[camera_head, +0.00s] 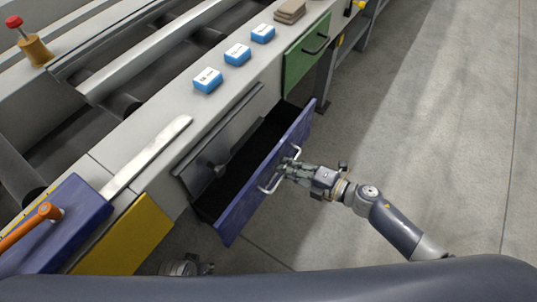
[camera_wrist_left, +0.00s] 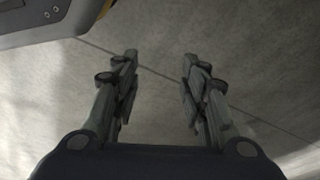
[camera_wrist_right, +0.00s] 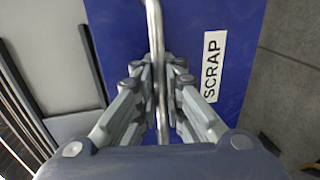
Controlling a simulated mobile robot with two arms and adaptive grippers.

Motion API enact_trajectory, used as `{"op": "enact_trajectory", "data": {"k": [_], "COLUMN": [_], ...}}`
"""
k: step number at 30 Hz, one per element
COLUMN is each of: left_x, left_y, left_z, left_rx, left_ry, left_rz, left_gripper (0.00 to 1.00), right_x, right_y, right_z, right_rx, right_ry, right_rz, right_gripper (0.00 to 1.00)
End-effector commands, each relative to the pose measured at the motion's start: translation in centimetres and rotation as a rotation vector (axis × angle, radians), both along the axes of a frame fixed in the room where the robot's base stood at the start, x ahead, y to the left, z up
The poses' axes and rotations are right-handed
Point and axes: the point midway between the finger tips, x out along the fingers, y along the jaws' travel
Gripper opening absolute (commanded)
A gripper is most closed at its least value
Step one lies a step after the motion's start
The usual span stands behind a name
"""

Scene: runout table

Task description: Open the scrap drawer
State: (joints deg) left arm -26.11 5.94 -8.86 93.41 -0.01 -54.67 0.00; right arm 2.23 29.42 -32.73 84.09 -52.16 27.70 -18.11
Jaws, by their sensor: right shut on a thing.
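The blue scrap drawer (camera_head: 238,212) stands pulled out of the runout table, and its dark interior shows from above. Its front also shows in the right wrist view (camera_wrist_right: 236,95), with a white SCRAP label (camera_wrist_right: 215,66). My right gripper (camera_head: 286,168) is shut on the drawer's metal bar handle (camera_head: 266,189). In the right wrist view the handle (camera_wrist_right: 154,30) runs between the fingers (camera_wrist_right: 158,92). My left gripper (camera_wrist_left: 158,72) is open and empty over the floor in the left wrist view. In the head view only a small part by the lower edge shows.
A green drawer front (camera_head: 306,55) is beyond the blue one, and a yellow panel (camera_head: 125,238) is nearer. Several small blue boxes (camera_head: 237,54) lie on the table's ledge. An orange lever (camera_head: 35,222) is at the left. The floor (camera_head: 430,120) at the right is clear.

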Motion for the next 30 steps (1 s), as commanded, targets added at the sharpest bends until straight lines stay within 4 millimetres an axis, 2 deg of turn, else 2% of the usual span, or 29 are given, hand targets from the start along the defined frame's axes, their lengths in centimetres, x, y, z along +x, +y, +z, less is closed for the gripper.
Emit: {"op": "enact_trajectory", "data": {"k": [1, 6, 15, 21, 30], "left_x": [-0.2, -0.6, 0.1, -0.3, -0.8], "left_y": [0.0, 0.0, -0.1, 0.0, 0.0], "left_z": [-0.3, -0.8, -0.4, -1.3, -1.9], "left_rx": [0.001, 0.002, -0.003, -0.001, 0.0], "left_ry": [0.004, 0.012, -0.007, 0.005, 0.01], "left_rz": [-0.001, -0.002, -0.003, -0.002, -0.003], "left_gripper": [0.4, 0.4, 0.4, 0.4, 0.4], "right_x": [-1.3, -4.9, -10.4, -12.8, -14.2], "right_y": [-1.7, -6.6, -14.2, -17.6, -19.8], "right_z": [-0.2, -0.2, 0.0, 0.1, 0.2], "right_rx": [-0.005, -0.004, -0.001, 0.0, 0.002], "right_ry": [0.007, 0.005, 0.003, 0.0, -0.003], "right_rz": [-0.002, 0.0, 0.0, 0.0, -0.001], "right_gripper": [0.0, 0.0, 0.0, 0.0, 0.0]}}
